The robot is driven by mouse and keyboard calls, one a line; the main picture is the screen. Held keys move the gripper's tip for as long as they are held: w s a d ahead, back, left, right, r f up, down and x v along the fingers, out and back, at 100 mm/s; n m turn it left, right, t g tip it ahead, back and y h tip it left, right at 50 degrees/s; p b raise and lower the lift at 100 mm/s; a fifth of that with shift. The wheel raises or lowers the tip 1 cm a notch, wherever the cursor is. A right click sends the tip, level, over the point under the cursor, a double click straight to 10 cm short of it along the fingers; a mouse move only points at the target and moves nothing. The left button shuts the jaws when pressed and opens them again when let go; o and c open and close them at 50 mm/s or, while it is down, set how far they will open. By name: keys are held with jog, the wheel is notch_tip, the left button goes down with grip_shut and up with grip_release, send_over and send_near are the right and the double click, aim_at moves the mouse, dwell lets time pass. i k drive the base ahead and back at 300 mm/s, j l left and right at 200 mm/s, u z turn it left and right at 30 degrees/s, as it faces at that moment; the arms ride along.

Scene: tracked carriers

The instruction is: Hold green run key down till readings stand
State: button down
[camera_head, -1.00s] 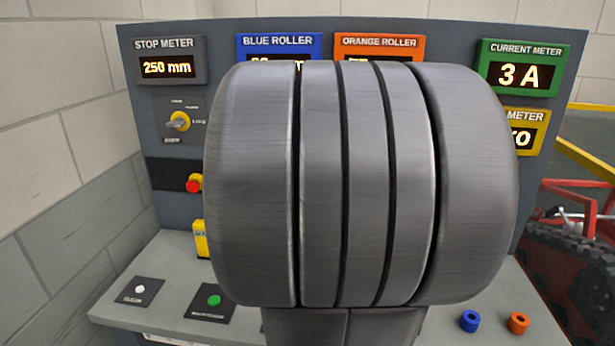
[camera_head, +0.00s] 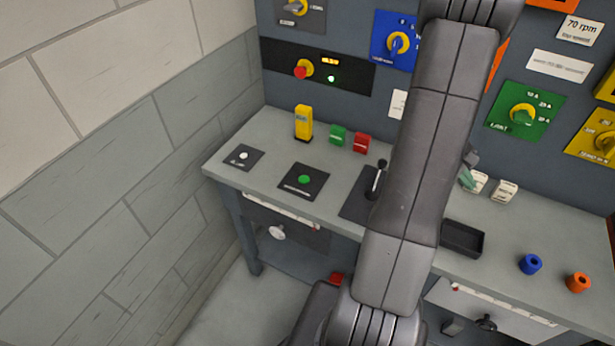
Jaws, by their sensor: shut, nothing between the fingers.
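A round green key (camera_head: 304,180) sits on a black plate on the left part of the desk, its label too small to read. It stands clear, with nothing touching it. My arm rises through the middle of the picture and hides part of the desk and panel. What looks like the end of my gripper (camera_head: 467,179) shows just past the arm's right edge, well to the right of the green key. Its tips look shut, with nothing seen between them. The numeric meters are mostly out of view; a small amber display (camera_head: 330,60) is too small to read.
A white button (camera_head: 243,156) lies left of the key. A yellow block (camera_head: 304,122) and green (camera_head: 338,134) and red (camera_head: 361,142) blocks stand behind it. A black lever (camera_head: 379,178) rises to its right. A wall (camera_head: 110,170) is at left.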

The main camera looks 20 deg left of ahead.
aim_at(305, 179)
jog(key=u, duration=1.65)
